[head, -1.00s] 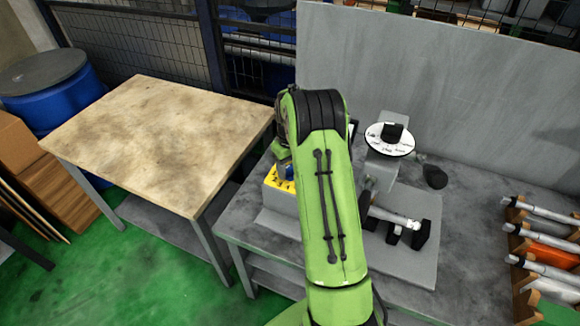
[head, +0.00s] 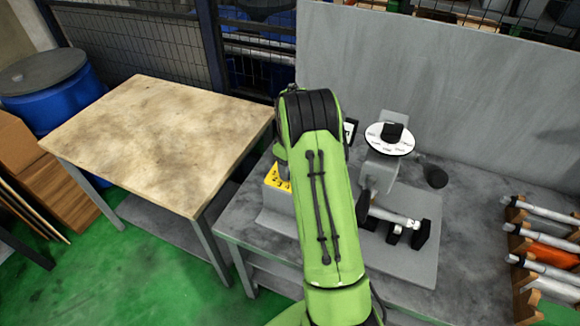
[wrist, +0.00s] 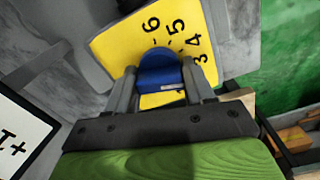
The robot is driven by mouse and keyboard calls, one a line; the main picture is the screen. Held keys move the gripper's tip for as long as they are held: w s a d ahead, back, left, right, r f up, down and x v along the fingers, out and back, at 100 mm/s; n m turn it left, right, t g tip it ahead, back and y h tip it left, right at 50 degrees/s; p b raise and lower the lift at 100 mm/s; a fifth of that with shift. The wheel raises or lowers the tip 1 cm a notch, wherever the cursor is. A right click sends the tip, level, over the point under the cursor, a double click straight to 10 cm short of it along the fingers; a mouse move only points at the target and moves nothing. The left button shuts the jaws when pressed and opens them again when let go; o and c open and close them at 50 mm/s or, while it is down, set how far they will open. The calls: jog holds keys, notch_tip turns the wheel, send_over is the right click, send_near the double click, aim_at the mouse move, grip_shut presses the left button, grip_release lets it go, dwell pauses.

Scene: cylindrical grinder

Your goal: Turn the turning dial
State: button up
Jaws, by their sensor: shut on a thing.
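The turning dial is a blue knob (wrist: 160,72) on a yellow plate with black numbers (wrist: 118,42). In the wrist view 6, 5, 4 and 3 can be read around it. My gripper (wrist: 163,80) has one grey finger on each side of the knob and is shut on it. In the head view part of the yellow plate (head: 277,178) shows left of my green arm, on a grey box. The knob and my gripper are hidden behind my arm there.
A white disc (head: 389,138) with a black block stands on the grey machine (head: 425,250) right of my arm. A white label marked I+ (wrist: 20,135) shows in the wrist view. Handled tools (head: 545,240) sit far right. A wooden-topped table (head: 160,140) is at left.

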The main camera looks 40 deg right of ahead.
jog(key=shift+s, duration=0.1)
jog(key=o, duration=1)
notch_tip(320, 180, up, 16)
jog(key=shift+f+p, duration=0.15)
jog(key=shift+p, duration=0.8)
